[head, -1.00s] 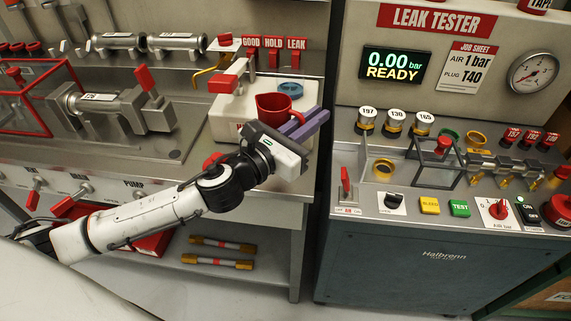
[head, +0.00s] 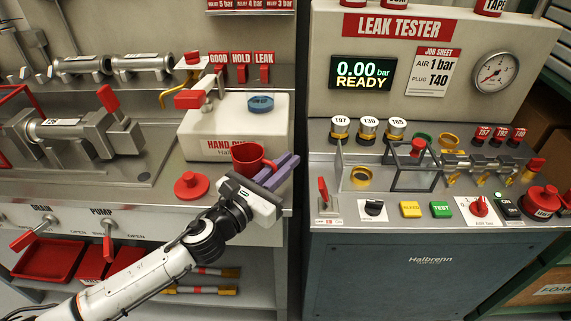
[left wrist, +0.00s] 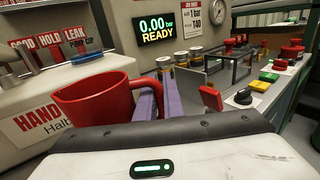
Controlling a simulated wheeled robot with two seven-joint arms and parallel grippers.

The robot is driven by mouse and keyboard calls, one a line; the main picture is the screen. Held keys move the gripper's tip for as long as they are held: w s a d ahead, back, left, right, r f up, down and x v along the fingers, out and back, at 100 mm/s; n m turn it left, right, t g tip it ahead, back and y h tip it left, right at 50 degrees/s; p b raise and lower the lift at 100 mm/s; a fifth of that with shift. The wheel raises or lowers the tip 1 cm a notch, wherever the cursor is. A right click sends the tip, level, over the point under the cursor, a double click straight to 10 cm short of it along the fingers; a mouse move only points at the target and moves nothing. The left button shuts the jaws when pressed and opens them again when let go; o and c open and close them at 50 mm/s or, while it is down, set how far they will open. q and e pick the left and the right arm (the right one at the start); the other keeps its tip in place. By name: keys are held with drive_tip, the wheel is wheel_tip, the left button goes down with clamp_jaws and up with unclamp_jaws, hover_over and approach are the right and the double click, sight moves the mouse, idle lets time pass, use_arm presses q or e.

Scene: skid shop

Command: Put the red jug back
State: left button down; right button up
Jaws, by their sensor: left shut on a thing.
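The red jug (head: 247,160) is at the right end of the left bench, in front of the white hand pump box (head: 215,120). My left gripper (head: 275,172) has purple fingers and is shut on the jug's handle. The left wrist view shows the jug (left wrist: 95,103) upright with the handle between the fingers (left wrist: 160,100). I cannot tell whether its base touches the bench; the gripper hides part of it. My right gripper is out of view.
A red knob (head: 191,187) stands on the bench left of the jug. The pump's red-ended lever (head: 190,98) sticks out above the box. The leak tester (head: 440,215) stands to the right, across a gap, with a red lever (head: 323,193) near its left edge.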

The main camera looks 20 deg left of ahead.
use_arm(q)
drive_tip(key=shift+f, duration=0.2)
drive_tip(key=c, duration=1.9)
unclamp_jaws()
drive_tip(key=shift+r, duration=0.15)
drive_tip(key=shift+r, duration=0.15)
drive_tip(key=b+v, duration=0.2)
drive_tip(key=v, duration=1)
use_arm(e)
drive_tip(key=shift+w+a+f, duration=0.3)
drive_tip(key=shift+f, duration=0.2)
